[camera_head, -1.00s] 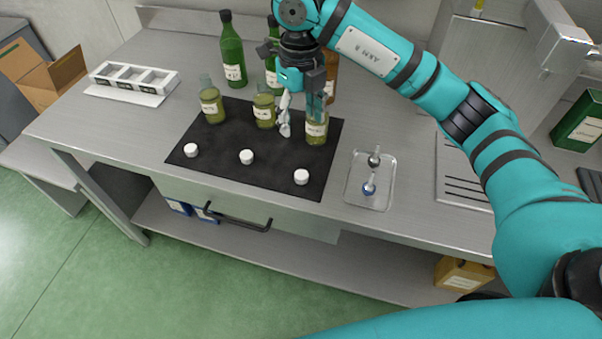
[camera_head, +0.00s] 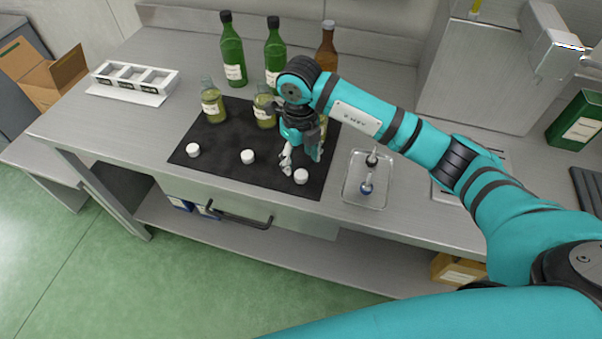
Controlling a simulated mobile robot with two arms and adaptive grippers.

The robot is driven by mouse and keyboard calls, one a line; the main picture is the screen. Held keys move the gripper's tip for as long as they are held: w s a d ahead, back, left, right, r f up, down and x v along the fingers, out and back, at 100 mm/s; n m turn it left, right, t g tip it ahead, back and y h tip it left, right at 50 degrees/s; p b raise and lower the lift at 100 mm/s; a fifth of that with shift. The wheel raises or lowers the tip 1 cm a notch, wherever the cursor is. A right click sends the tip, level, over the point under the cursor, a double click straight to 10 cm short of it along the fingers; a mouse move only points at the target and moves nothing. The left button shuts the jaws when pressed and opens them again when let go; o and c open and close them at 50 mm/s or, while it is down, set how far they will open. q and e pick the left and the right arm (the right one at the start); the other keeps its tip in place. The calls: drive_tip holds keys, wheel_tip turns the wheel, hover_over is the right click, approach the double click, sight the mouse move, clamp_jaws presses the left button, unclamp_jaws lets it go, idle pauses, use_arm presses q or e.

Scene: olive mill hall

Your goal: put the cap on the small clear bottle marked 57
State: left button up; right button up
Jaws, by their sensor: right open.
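Three small clear bottles of yellow-green oil stand on a black mat (camera_head: 215,160): the left bottle (camera_head: 212,105), the middle bottle (camera_head: 264,112) and a right one (camera_head: 324,124), mostly hidden behind my right gripper. Their label marks are too small to read, so I cannot tell which is 57. Three white caps lie along the mat's front: a left cap (camera_head: 193,150), a middle cap (camera_head: 248,157) and a right cap (camera_head: 301,176). My right gripper (camera_head: 301,160) is open and empty, its fingers pointing down just behind and above the right cap. My left gripper is out of view.
Two green bottles (camera_head: 233,55) and a brown bottle (camera_head: 327,45) stand at the back. A white rack (camera_head: 135,77) is at the left. A clear tray (camera_head: 365,192) with small tools lies right of the mat. The front edge is close to the caps.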

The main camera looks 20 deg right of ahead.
sight(301, 174)
drive_tip(key=shift+s+f+p, duration=0.1)
drive_tip(key=shift+f+p, duration=0.25)
drive_tip(key=shift+p, duration=0.1)
wheel_tip(301, 174, down, 4)
drive_tip(key=shift+s+d+r+p, duration=0.1)
drive_tip(key=shift+r+p, duration=0.05)
drive_tip(key=shift+p, duration=0.6)
drive_tip(key=shift+f, duration=0.4)
drive_tip(key=c, duration=0.8)
